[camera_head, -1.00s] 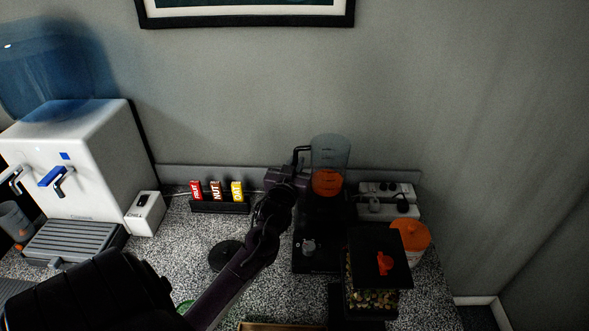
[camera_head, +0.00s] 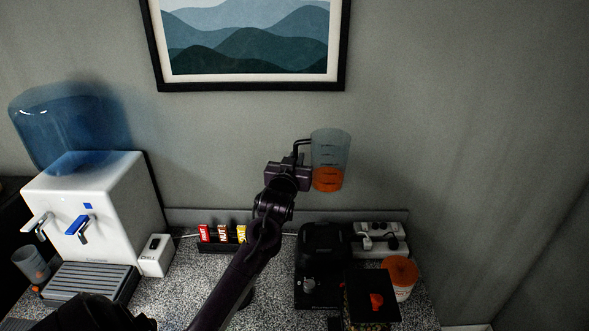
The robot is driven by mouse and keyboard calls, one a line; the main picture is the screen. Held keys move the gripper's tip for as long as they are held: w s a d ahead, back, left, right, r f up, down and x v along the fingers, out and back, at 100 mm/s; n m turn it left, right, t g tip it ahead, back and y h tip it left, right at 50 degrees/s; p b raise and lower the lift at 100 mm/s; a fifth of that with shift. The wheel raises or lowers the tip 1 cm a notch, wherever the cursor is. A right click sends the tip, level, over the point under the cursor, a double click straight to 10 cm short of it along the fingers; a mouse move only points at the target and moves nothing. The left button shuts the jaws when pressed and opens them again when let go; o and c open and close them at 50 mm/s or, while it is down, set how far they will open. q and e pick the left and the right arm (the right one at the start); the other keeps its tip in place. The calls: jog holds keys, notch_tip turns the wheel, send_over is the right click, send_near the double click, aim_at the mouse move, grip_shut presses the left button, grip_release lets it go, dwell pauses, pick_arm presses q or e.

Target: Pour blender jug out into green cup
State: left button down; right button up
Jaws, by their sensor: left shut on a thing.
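The blender jug (camera_head: 331,155) is clear with orange contents in its lower part. It hangs upright in the air above the black blender base (camera_head: 322,246), clear of it. My left gripper (camera_head: 299,169) is shut on the jug's dark handle, at the jug's left side. The green cup cannot be seen; my left arm and the lower picture edge may hide it. My right gripper is not in view.
A water dispenser (camera_head: 92,210) stands at the left. A snack rack (camera_head: 221,245) and a power strip (camera_head: 378,238) lie along the wall. A black-lidded container (camera_head: 372,297) and an orange-lidded tub (camera_head: 400,277) stand at the right. A framed picture (camera_head: 249,45) hangs above.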

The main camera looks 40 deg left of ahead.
aim_at(295, 149)
pick_arm(q)
jog(key=shift+r, duration=1.9)
